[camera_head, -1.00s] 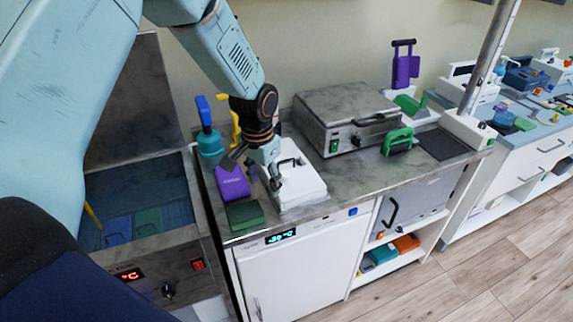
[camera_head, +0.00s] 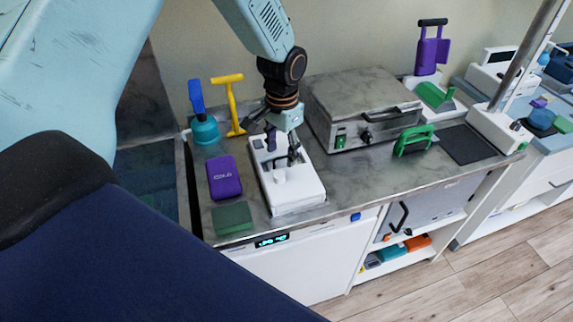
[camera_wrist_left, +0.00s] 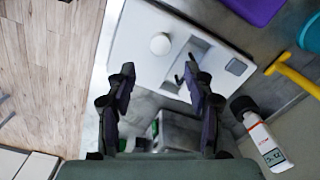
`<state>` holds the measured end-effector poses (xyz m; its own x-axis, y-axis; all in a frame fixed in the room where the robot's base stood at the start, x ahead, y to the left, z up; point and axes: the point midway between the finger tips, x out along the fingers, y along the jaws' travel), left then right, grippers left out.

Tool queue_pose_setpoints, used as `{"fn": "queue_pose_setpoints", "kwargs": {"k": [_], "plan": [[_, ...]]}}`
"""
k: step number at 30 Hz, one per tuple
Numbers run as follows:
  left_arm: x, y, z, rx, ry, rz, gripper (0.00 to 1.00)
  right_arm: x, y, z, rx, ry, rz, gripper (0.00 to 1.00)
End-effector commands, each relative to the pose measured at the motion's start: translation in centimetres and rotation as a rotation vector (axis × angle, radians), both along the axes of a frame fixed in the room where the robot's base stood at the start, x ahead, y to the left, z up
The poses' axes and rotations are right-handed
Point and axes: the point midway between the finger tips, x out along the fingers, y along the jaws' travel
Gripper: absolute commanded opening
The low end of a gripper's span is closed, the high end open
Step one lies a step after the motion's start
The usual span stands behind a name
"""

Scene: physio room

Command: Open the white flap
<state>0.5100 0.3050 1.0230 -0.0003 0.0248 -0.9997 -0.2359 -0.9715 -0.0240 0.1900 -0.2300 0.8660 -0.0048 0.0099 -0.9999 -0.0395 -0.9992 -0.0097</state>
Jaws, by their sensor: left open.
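A white box-like device (camera_head: 296,189) stands on the grey counter, with a white round knob (camera_head: 279,175) on top. I take its top to be the white flap; it looks flat, not raised. In the left wrist view the device (camera_wrist_left: 135,48) shows its knob (camera_wrist_left: 160,44), a recess and a small dark handle (camera_wrist_left: 180,79). My left gripper (camera_head: 283,149) is above the back half of the device, pointing down. In the wrist view its two fingers (camera_wrist_left: 158,76) are apart, with nothing between them. Contact with the device cannot be told. My right gripper is not in view.
A purple case (camera_head: 224,178) and a green block (camera_head: 232,218) lie left of the device. A grey press-like appliance (camera_head: 350,108) is close on the right.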

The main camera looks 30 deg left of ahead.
Motion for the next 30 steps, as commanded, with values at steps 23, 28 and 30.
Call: {"fn": "queue_pose_setpoints", "kwargs": {"k": [23, 28, 30], "plan": [[-0.5, 0.3, -7.8, -0.001, 0.001, 0.003, 0.53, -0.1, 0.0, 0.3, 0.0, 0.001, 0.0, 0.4], [-0.3, 0.3, -7.8, 0.0, 0.0, 0.002, 0.53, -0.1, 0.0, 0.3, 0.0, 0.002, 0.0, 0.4], [-0.3, 0.3, -7.8, 0.0, 0.0, 0.002, 0.5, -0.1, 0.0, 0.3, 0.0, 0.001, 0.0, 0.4]]}}
